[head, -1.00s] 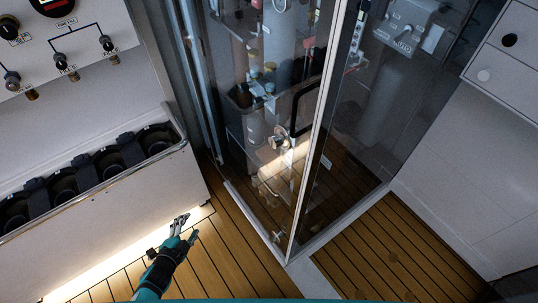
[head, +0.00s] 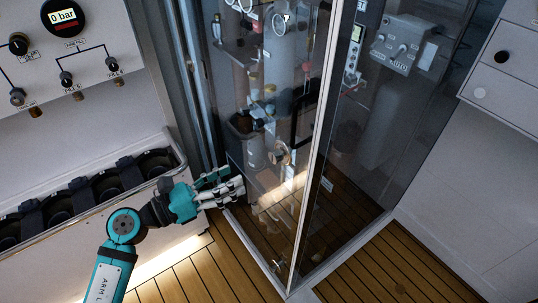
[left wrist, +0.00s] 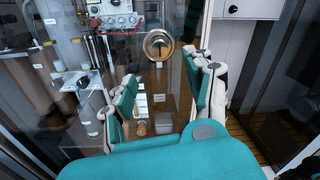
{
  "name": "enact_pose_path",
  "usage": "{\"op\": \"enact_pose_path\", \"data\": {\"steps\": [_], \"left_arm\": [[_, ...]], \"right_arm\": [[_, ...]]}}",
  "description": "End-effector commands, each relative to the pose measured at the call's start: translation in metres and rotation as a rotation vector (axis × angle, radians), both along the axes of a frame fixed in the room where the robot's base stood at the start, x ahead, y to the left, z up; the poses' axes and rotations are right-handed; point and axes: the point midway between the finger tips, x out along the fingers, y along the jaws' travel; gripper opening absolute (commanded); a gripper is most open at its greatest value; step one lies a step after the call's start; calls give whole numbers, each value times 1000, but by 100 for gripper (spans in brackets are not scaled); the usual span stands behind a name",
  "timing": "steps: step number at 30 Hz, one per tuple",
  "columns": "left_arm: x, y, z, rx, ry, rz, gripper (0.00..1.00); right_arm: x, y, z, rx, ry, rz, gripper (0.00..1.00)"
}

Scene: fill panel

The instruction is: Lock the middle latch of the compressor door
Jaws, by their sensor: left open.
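The compressor door (head: 262,205) is a tall glass panel in a metal frame and looks closed. The middle latch (head: 279,154) is a round metal knob on the glass, near the black door handle (head: 296,125). In the left wrist view the latch (left wrist: 158,45) shows as a round metal ring beyond the fingers. My left gripper (head: 235,182) is open and empty, left of and lower than the latch in the head view, apart from it. In the left wrist view the gripper (left wrist: 166,85) has its fingers spread either side below the latch. My right gripper is not in view.
A similar round latch (head: 281,22) sits higher on the door and a small one (head: 278,265) near its bottom. The white panel with a row of dark bottle holders (head: 75,195) stands left of my arm. Wooden floor (head: 240,275) lies below. White drawers (head: 510,60) stand at right.

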Motion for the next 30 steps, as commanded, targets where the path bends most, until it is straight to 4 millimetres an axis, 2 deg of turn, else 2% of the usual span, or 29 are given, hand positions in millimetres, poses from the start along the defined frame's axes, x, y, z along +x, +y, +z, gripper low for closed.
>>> {"op": "enact_pose_path", "data": {"steps": [1, 9, 15, 20, 28, 30], "left_arm": [[8, -10, 4, -6, 1, 1, 53], [39, -59, 3, -7, 2, 2, 53], [55, -82, 1, -4, 2, 3, 53], [60, -91, 0, -2, 2, 1, 53], [61, -92, -1, -2, 2, 2, 53], [61, -92, -1, -2, 2, 2, 47]], "right_arm": [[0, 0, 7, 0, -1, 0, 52], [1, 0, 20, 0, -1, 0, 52], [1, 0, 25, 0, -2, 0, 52], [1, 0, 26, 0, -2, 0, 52], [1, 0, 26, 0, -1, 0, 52], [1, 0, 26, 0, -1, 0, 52]]}}
